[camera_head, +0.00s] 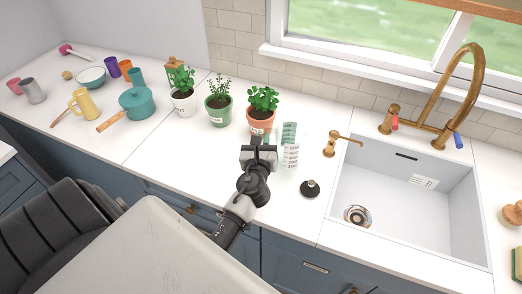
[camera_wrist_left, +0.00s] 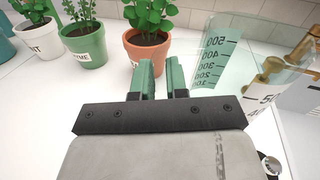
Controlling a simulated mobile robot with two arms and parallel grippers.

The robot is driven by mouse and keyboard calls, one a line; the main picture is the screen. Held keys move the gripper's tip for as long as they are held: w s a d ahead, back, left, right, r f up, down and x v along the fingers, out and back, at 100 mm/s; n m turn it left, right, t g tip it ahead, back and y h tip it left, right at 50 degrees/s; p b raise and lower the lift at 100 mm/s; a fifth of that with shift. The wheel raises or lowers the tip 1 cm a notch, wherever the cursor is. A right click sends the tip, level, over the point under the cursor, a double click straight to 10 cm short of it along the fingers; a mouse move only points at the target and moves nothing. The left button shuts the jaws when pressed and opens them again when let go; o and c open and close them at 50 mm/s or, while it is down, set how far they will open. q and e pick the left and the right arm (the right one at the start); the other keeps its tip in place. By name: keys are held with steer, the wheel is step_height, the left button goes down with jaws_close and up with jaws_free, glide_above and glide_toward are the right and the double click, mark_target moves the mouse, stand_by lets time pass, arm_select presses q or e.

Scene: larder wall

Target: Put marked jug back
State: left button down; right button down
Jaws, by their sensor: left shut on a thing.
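The marked jug (camera_head: 290,148) is clear, with a greenish tint and printed measuring marks. It stands upright on the white counter, left of the sink. In the left wrist view the jug (camera_wrist_left: 218,62) is just right of the fingers, its scale reading up to 500. My left gripper (camera_head: 260,142) is at the jug's left side. In the left wrist view the green fingertips (camera_wrist_left: 162,78) are close together with a narrow gap, shut on the jug at its handle side; the clear handle itself is hard to make out. My right gripper is not in view.
A terracotta herb pot (camera_head: 262,118) stands just behind the gripper, with a green pot (camera_head: 218,112) and a white pot (camera_head: 183,103) to its left. A brass soap dispenser (camera_head: 333,147), a black stopper (camera_head: 310,189) and the sink (camera_head: 400,205) are to the right.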

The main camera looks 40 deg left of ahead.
arm_select(q)
steer(key=shift+s+a+f, duration=0.1)
steer(key=shift+a+f, duration=0.1)
steer(key=shift+f+b, duration=1)
steer(key=shift+f, duration=0.95)
steer(key=shift+f, duration=0.15)
steer(key=c, duration=1.1)
jaws_free()
